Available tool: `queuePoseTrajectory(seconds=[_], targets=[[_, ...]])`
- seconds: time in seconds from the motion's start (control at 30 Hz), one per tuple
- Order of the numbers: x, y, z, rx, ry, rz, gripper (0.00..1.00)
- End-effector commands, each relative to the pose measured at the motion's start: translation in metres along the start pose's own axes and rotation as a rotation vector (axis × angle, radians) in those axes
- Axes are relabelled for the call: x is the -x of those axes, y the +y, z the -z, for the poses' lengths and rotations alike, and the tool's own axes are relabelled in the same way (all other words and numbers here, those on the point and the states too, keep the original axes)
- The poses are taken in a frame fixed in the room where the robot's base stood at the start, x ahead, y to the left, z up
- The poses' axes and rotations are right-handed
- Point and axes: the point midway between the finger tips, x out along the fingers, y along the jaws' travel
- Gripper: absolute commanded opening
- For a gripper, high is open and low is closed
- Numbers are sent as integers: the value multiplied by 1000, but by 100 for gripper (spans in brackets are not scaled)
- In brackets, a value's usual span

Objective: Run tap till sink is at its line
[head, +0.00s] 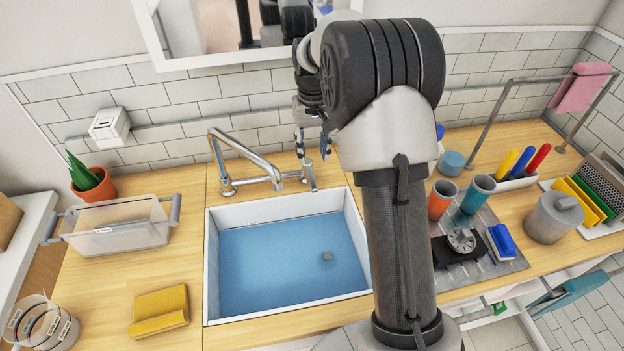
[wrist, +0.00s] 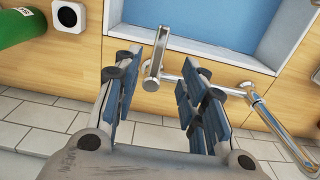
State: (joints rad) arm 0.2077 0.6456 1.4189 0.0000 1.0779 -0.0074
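The sink (head: 212,262) is a white basin set in the wooden counter; its rim also shows in the wrist view (wrist: 190,48). Its lower part is filled with an even blue that looks like water (head: 270,272), with a small grey drain showing. I cannot make out a line on its walls. The chrome tap (head: 222,165) has its spout toward the sink; no stream is visible. Its lever (head: 309,175) stands at the right end of the tap. My gripper (head: 313,145) is open above the lever. In the wrist view the lever (wrist: 154,66) shows between the spread fingers (wrist: 160,85).
A clear bin (head: 120,232), a potted plant (head: 93,185) and a yellow cloth (head: 159,310) are left of the sink. Cups (head: 441,200), a grey pot (head: 553,218) and a dish rack are right. A green cylinder (wrist: 22,25) is near my gripper.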

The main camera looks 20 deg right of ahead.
Motion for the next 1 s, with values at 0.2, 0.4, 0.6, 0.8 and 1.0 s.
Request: queuePoseTrajectory(seconds=[0.2,0.4,0.6,0.8,1.0], targets=[[-52,0,-1,0,-3,0,38],[-87,0,0,0,-1,0,38],[-103,0,0,0,1,0,38],[-106,0,0,0,1,0,38],[-106,0,0,0,1,0,34]])
